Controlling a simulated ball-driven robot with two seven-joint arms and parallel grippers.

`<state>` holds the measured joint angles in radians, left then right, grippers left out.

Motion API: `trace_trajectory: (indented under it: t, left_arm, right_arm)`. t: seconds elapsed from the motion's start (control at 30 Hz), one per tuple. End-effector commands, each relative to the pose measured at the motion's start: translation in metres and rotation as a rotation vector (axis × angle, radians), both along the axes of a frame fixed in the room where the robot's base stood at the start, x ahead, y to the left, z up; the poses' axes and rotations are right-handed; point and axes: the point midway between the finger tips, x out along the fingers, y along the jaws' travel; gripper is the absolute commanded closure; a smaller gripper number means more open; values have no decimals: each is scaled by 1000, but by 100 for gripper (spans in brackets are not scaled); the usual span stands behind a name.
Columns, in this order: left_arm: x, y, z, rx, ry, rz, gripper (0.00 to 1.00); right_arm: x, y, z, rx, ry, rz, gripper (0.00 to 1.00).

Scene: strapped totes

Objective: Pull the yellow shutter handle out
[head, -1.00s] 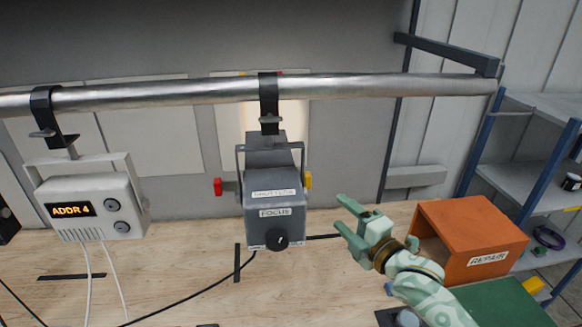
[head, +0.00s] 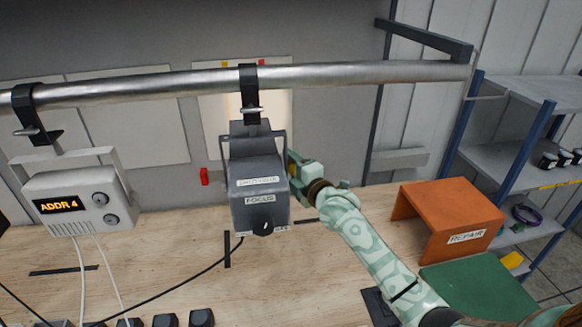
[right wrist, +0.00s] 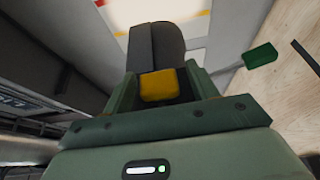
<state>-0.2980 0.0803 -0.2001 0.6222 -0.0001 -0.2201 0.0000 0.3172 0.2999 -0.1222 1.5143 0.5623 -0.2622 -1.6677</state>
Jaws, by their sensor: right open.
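The grey lamp housing (head: 257,190), labelled FOCUS, hangs from the metal pipe. Its yellow shutter handle (right wrist: 158,86) shows in the right wrist view between the fingers of my right gripper. In the head view the handle is mostly hidden behind that gripper. My right gripper (head: 300,175) is at the right side of the housing. It is open, with its fingers on either side of the handle; I cannot tell whether they touch it. A red handle (head: 204,177) sticks out on the housing's left. My left gripper is not in view.
The pipe (head: 350,75) runs across above. A grey ADDR 4 box (head: 75,205) hangs at the left. A green block (right wrist: 260,55) on a thin stem shows in the right wrist view. An orange REPAIR stand (head: 450,210) is at the right on the wooden bench.

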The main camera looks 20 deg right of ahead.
Motion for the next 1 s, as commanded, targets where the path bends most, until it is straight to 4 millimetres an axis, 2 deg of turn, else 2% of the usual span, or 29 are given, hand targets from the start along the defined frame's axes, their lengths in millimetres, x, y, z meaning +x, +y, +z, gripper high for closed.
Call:
trace_trajectory:
  t: [0.17,0.33,0.4,0.47,0.73,1.0]
  left_arm:
    - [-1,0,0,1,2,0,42]
    - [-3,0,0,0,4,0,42]
    - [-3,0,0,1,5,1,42]
    - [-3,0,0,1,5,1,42]
    - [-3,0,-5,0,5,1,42]
    - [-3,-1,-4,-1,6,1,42]
  right_arm:
    - [0,0,0,0,0,0,42]
    - [0,0,0,1,0,0,86]
    - [0,0,0,1,0,0,100]
    - [-1,-1,0,0,1,0,100]
    - [-10,-36,-1,-4,0,-1,100]
    - [-10,-39,0,0,1,-1,100]
